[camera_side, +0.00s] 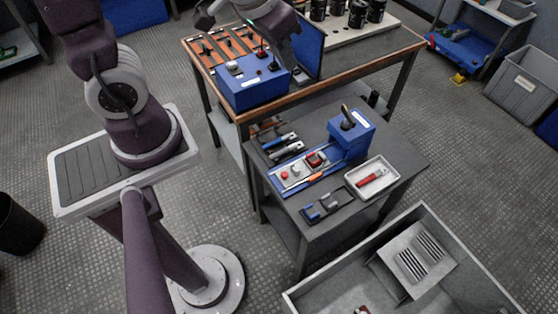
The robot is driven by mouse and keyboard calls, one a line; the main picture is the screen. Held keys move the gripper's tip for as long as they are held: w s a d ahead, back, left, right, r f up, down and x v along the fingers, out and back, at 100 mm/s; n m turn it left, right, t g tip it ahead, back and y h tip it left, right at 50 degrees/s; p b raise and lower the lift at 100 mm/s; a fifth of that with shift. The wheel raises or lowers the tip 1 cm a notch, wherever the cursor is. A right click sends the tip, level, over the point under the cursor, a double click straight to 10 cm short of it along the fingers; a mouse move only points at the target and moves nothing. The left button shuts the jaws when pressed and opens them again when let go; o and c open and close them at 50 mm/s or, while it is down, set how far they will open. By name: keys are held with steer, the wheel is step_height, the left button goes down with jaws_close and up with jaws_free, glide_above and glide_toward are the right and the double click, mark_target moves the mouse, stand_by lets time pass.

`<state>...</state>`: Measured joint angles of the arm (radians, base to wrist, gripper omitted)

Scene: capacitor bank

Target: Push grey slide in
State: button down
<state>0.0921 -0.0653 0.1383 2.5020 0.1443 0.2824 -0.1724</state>
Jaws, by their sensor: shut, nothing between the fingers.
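My gripper (274,62) is at the end of the arm coming in from the top, low over the right part of the blue box (255,94) on the wooden-edged bench. It looks shut and empty. It is small and dark here, and I cannot tell whether it touches anything. The box top bears a white knob (233,68) and other small controls. I cannot pick out a grey slide there for certain. On the lower cart, a light grey plate (293,172) with red buttons sits in a blue rail fixture, apart from my gripper.
A blue upright panel (309,49) stands right beside my arm's end. Black cylinders (357,14) stand on a pale board behind. The dark cart (395,150) also bears a white tray (389,186) with a red item. A large grey bin (475,264) stands in front.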

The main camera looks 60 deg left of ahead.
glide_above(297, 168)
steer(key=s, duration=0.2)
step_height(297, 168, down, 12)
step_height(297, 168, down, 6)
steer(key=g, duration=0.1)
steer(key=shift+m+g+h, duration=0.3)
steer(key=shift+m+g, duration=0.2)
steer(key=shift+s+f, duration=1)
steer(key=shift+f, duration=2.55)
steer(key=shift+s+f, duration=1.05)
steer(key=shift+f, duration=2.45)
steer(key=shift+s+f, duration=1)
steer(key=shift+f, duration=2.55)
steer(key=shift+w, duration=0.1)
steer(key=shift+w, duration=5.5)
steer(key=shift+s, duration=1.55)
steer(key=shift+w+r+v, duration=0.1)
steer(key=shift+w+v, duration=0.15)
steer(key=shift+v, duration=0.9)
steer(key=shift+w+r+v, duration=0.1)
steer(key=shift+w+v, duration=0.2)
steer(key=shift+v, duration=0.8)
steer(key=shift+w+v, duration=0.25)
steer(key=shift+v, duration=0.9)
